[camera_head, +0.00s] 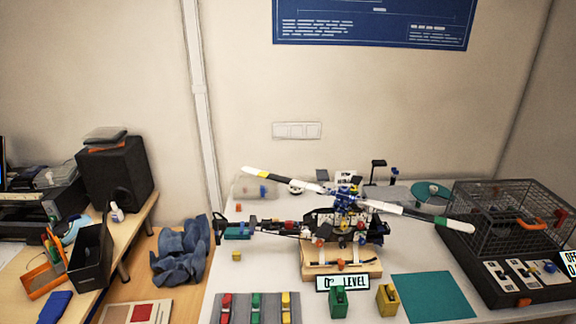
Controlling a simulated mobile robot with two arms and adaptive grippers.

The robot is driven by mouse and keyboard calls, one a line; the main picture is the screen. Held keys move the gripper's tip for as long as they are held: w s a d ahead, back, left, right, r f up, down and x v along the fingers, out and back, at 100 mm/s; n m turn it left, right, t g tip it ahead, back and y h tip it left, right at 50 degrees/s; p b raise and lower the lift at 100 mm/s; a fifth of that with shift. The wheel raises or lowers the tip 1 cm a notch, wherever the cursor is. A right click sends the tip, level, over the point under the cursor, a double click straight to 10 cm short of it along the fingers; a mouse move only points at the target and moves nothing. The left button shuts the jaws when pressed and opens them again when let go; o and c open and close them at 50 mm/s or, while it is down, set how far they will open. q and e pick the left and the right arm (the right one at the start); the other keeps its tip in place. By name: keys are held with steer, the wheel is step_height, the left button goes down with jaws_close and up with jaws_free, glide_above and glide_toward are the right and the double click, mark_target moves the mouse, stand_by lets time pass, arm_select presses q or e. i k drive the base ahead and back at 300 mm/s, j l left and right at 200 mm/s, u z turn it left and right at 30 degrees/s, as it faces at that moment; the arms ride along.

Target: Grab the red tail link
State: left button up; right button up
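A red piece (226,306) lies in the left slot of a grey tray (241,311) at the front of the white table, cut off by the bottom edge of the picture. I take it to be the red tail link. A green piece (256,307) and a yellow piece (286,302) lie in the slots to its right. A model helicopter (342,222) stands behind on a wooden stand (341,270), its tail pointing left. Neither of my grippers shows.
Green (338,301) and yellow (387,299) blocks stand near the "level" sign (342,283). A teal mat (433,297) lies right of them. A black wire cage (508,235) stands at the right. A blue cloth (181,255) lies left of the white table.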

mark_target(288, 224)
steer(key=i+j, duration=0.15)
steer(key=j, duration=0.2)
steer(key=i+j+z, duration=0.1)
steer(key=j, duration=0.25)
steer(key=i+j, duration=0.15)
steer(key=j, duration=0.25)
steer(key=i+j+z, duration=0.1)
steer(key=j, duration=0.25)
